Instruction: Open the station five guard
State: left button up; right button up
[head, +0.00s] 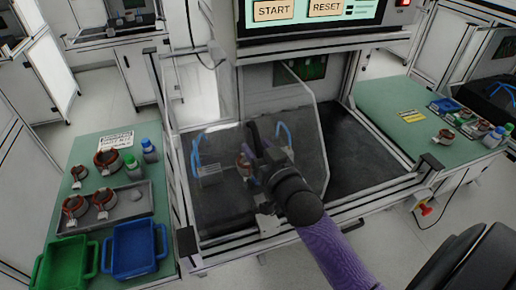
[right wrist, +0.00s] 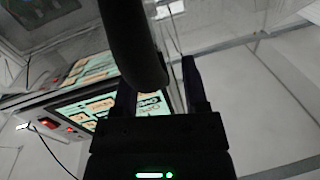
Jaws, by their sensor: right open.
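The station five guard (head: 222,140) is a clear panel across the left and middle of the station's opening in the head view. Its right edge stands apart from the right post, and the bay beside it is uncovered. A dark bar-like handle (head: 254,134) is on the panel. My right gripper (head: 258,158) is at this handle, with the purple arm coming from below. In the right wrist view, the thick dark bar (right wrist: 132,45) passes at the open fingers (right wrist: 160,85); contact cannot be told. My left gripper is out of view.
Above the opening is a screen (head: 311,12) with START and RESET. A left green table (head: 95,205) holds ringed parts, bottles, a grey tray, a green bin (head: 62,264) and a blue bin (head: 134,248). A right green table (head: 385,100) holds more parts. Metal posts frame the opening.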

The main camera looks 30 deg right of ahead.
jog(key=shift+w, duration=0.2)
grip_shut()
dwell(1.3)
